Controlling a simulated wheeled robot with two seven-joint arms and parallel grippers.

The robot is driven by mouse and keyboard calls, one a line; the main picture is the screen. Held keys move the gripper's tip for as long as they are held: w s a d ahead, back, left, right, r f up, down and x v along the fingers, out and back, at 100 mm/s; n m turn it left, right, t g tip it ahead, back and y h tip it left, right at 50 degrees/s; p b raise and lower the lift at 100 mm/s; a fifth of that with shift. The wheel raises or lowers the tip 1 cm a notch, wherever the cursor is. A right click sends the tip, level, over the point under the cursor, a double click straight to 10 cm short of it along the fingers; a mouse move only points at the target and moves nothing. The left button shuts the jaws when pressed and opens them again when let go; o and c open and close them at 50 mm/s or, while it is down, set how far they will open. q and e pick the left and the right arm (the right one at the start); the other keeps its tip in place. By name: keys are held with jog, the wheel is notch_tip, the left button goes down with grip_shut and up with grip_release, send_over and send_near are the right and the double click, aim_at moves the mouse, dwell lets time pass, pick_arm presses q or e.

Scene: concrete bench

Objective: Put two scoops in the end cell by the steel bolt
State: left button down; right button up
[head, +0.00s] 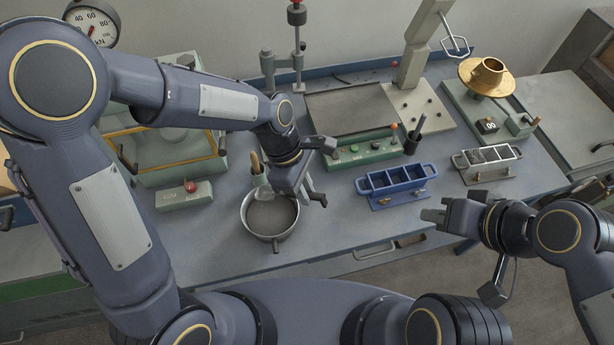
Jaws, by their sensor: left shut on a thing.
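A round metal bowl (246,222) of grey mix (272,214) stands at the bench's front edge. My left gripper (284,190) is over the bowl's back rim, shut on what looks like a scoop (262,193); its fingers hide part of it, and I cannot tell its load. A blue mould (408,189) with a row of open cells stands right of the bowl, with small bolts along its front. I cannot tell which bolt is steel. A grey mould (487,160) stands further right. My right gripper (436,209) is empty, in front of the blue mould; its opening is unclear.
A wooden-handled tool (256,163) stands behind the bowl. A dark cup (413,140) stands behind the blue mould. A brass cone on a stand (487,75) is back right. Bench between bowl and blue mould is clear.

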pick_arm(q)
jog(key=shift+a+f+h, duration=0.2)
jog(key=shift+a+h, duration=0.2)
jog(key=a+f+h+b, duration=0.1)
jog(key=b, duration=0.3)
jog(key=w+a+f+g+h+b, duration=0.1)
jog(key=h+b, duration=0.1)
jog(key=b, duration=0.2)
jog(key=shift+a+f, duration=0.2)
jog(key=shift+a, duration=0.2)
jog(key=shift+g+h, duration=0.3)
jog(key=shift+h, duration=0.2)
jog(key=shift+a+f+b, duration=0.15)
jog(key=shift+f+b, duration=1.55)
jog(key=shift+f, duration=1.15)
